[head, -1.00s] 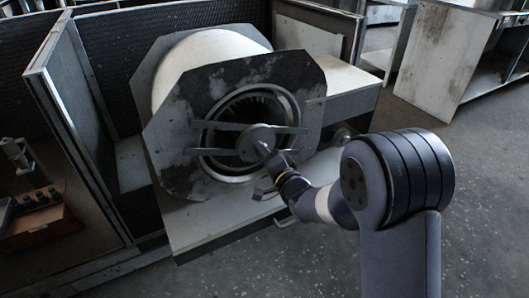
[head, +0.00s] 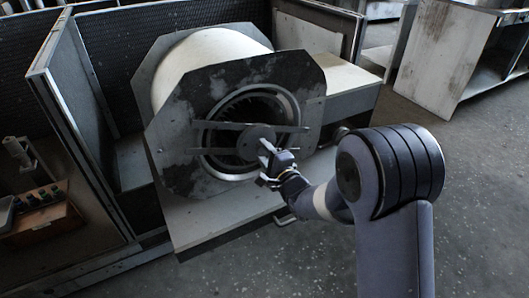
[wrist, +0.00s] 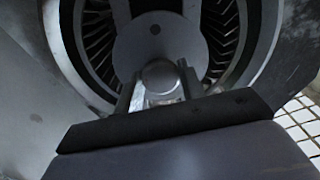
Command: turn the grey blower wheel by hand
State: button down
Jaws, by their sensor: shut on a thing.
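The grey blower wheel shows as dark vanes inside the round opening of the housing (head: 215,85), in the wrist view on both sides (wrist: 222,35). Two bars cross the opening, with a grey disc (head: 252,138) at its centre, also in the wrist view (wrist: 155,38). A short round metal knob (wrist: 160,78) stands out from the disc's middle. My gripper (head: 268,150) is in front of the disc. In the wrist view its two fingers (wrist: 161,88) sit on either side of the knob, shut on it. The knob's far side is hidden.
The housing rests on a light bench (head: 225,222) between a tall panel (head: 82,120) on the left and a box (head: 350,85) on the right. A wooden tray with bottles (head: 40,212) is at the far left. Floor (head: 480,200) at right is clear.

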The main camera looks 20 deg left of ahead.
dwell(0.3)
jog(key=c, duration=0.9)
grip_release()
jog(key=p+v, duration=0.1)
jog(key=v, duration=1)
jog(key=shift+p, duration=0.35)
jog(key=shift+w+a, duration=0.1)
jog(key=shift+a, duration=0.05)
jog(key=b+x, duration=0.1)
jog(key=x, duration=0.9)
jog(key=shift+w+a+b, duration=0.2)
jog(key=shift+a+b, duration=0.05)
jog(key=shift+b, duration=0.1)
jog(key=shift+s+d, duration=0.1)
jog(key=shift+d, duration=0.05)
